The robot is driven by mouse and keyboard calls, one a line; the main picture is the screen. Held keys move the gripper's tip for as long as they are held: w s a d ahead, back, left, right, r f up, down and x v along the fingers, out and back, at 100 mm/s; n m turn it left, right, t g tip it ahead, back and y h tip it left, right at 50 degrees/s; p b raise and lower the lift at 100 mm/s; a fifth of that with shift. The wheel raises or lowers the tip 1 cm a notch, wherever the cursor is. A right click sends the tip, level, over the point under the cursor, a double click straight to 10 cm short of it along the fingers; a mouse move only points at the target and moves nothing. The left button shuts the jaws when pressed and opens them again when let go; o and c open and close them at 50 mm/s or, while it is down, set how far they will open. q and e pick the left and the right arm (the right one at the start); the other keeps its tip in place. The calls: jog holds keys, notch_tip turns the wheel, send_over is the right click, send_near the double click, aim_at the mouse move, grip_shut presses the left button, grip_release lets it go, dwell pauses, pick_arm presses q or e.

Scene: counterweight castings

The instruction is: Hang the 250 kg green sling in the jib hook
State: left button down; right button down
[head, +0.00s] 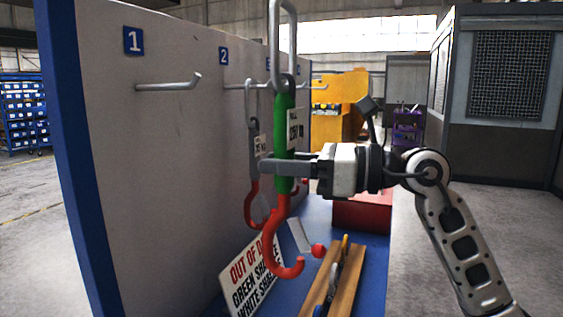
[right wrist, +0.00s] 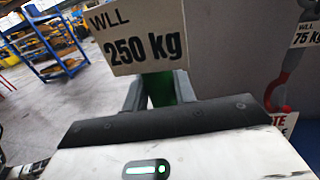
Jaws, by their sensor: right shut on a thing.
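The green sling (head: 283,135) hangs upright, with a long grey link at its top and a red hook (head: 285,265) at its bottom. My right gripper (head: 277,167) is shut on its green body. The tag (right wrist: 142,40) in the right wrist view reads WLL 250 kg, and a little green (right wrist: 158,90) shows between the fingers. The link's top reaches the upper edge of the head view. I cannot make out a jib hook in either view. My left gripper is not in view.
A grey panel stands at left with an empty peg (head: 168,84) under sign 1 (head: 133,40). A grey sling with a red hook (head: 251,207) hangs behind the green one. Below are a lettered sign (head: 240,280), wooden bars (head: 345,283) and a red box (head: 362,214).

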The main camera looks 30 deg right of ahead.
jog(key=shift+s+d+r, duration=0.15)
jog(key=shift+s+r, duration=0.05)
jog(key=shift+r, duration=0.45)
jog(key=shift+s+d+f, duration=0.15)
jog(key=shift+d, duration=0.05)
jog(key=shift+b+v, duration=0.5)
jog(key=shift+v, duration=0.75)
jog(key=shift+s+a+b+v, duration=0.15)
jog(key=shift+b+v, duration=0.3)
jog(key=shift+v, duration=0.4)
jog(key=shift+s+a+b+v, duration=0.15)
jog(key=shift+b+v, duration=0.25)
jog(key=shift+v, duration=0.45)
jog(key=b, duration=0.5)
send_near(293, 156)
jog(key=shift+s, duration=1.25)
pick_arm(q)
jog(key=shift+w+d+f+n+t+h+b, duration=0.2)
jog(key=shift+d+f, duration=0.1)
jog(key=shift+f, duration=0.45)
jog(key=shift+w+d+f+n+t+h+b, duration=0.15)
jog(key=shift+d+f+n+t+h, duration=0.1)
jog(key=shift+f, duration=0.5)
pick_arm(e)
jog(key=shift+v, duration=1.2)
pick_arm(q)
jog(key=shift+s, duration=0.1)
pick_arm(e)
jog(key=shift+d, duration=0.1)
